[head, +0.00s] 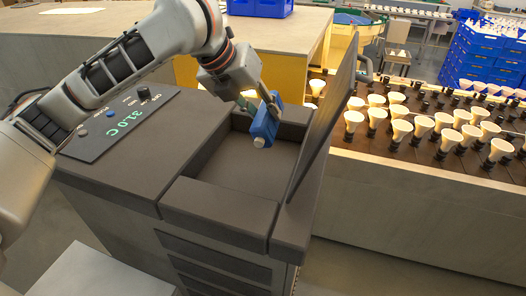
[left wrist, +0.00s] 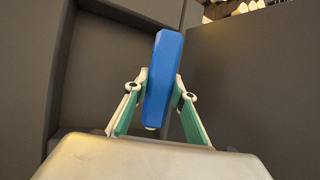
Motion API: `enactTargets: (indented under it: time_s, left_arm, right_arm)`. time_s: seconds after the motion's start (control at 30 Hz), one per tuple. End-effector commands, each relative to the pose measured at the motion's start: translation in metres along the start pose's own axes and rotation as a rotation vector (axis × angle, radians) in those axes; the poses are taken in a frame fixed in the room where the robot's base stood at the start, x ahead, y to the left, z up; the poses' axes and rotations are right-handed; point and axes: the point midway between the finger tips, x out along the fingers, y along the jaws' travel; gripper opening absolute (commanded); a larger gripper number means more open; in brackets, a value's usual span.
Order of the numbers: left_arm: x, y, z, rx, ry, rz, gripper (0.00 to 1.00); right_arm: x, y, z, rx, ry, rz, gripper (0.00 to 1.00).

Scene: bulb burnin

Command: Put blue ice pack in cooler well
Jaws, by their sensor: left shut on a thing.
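The blue ice pack (head: 264,122) is a blue block with a white cap at its lower end in the head view. My left gripper (head: 256,108) is shut on it and holds it tilted above the cooler well (head: 230,170). In the left wrist view the ice pack (left wrist: 163,75) stands between the two green-padded fingers of my left gripper (left wrist: 160,90). The well is a dark rectangular recess in the top of the cooler (head: 130,150), and its floor looks bare where it shows. My right gripper is not in view.
The cooler's open lid (head: 325,125) stands steeply at the well's right side. A rack of white bulbs (head: 420,130) is at right. Blue crates (head: 487,65) are stacked behind.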

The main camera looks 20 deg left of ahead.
Motion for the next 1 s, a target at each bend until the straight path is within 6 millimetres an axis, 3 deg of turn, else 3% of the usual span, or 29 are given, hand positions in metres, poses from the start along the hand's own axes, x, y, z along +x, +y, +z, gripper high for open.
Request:
enactTargets:
  time_s: [0.1, 0.3, 0.8, 1.0]
  left_arm:
    - [0.024, 0.01, -0.014, -0.002, 0.003, -0.002, 0.0]
    - [0.053, 0.021, -0.03, -0.001, 0.001, -0.002, 0.0]
    - [0.093, 0.037, -0.051, -0.001, 0.0, -0.003, 0.0]
    - [0.094, 0.038, -0.05, 0.0, -0.003, -0.002, 0.0]
  right_arm:
    - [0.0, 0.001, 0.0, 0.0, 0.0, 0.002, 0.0]
    - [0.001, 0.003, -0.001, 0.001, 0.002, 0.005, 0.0]
    - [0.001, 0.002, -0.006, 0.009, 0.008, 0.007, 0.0]
    - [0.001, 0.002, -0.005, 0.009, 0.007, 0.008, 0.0]
